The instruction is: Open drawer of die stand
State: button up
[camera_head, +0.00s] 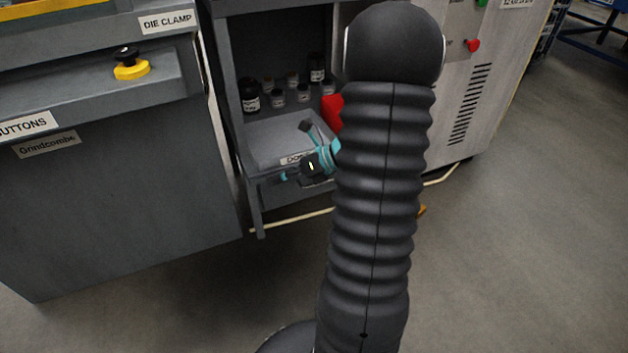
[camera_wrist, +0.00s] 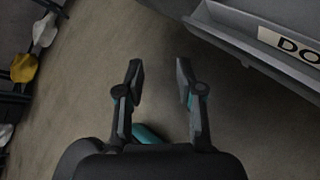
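The die stand (camera_head: 227,95) is a grey open-fronted cabinet left of my arm in the head view. Low in it is a grey drawer or tray-like part (camera_head: 262,150) with a white label starting "DO", partly hidden by my gripper. In the wrist view its grey front lip (camera_wrist: 262,55) and label (camera_wrist: 298,49) cross the upper right corner. I cannot tell how far the drawer is pulled out. My gripper (camera_wrist: 160,75) is open and empty, with bare floor between its fingers. The lip is to the right of the fingers, apart from them in the picture.
Several small bottles (camera_head: 277,95) stand inside the cabinet. A red object (camera_head: 334,112) is partly hidden behind my arm. A light cabinet with vents (camera_head: 480,95) stands right. A grey machine with a yellow-black knob (camera_head: 131,65) stands left. Floor (camera_head: 520,230) is clear at right.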

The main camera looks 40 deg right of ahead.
jog(key=s+d+f+m+t+h+b, duration=0.3)
jog(key=d+f+m+t+h, duration=0.45)
jog(key=d+f+m, duration=1.4)
jog(key=shift+n+t+y, duration=0.25)
jog(key=shift+n+t, duration=0.1)
jog(key=shift+n, duration=0.3)
jog(key=x, duration=0.4)
jog(key=d+x, duration=0.1)
jog(key=x, duration=0.3)
jog(key=r+b+x, duration=0.1)
jog(key=x, duration=0.3)
jog(key=shift+w+d, duration=0.2)
jog(key=shift+w, duration=0.4)
jog(key=shift+c, duration=0.3)
grip_shut()
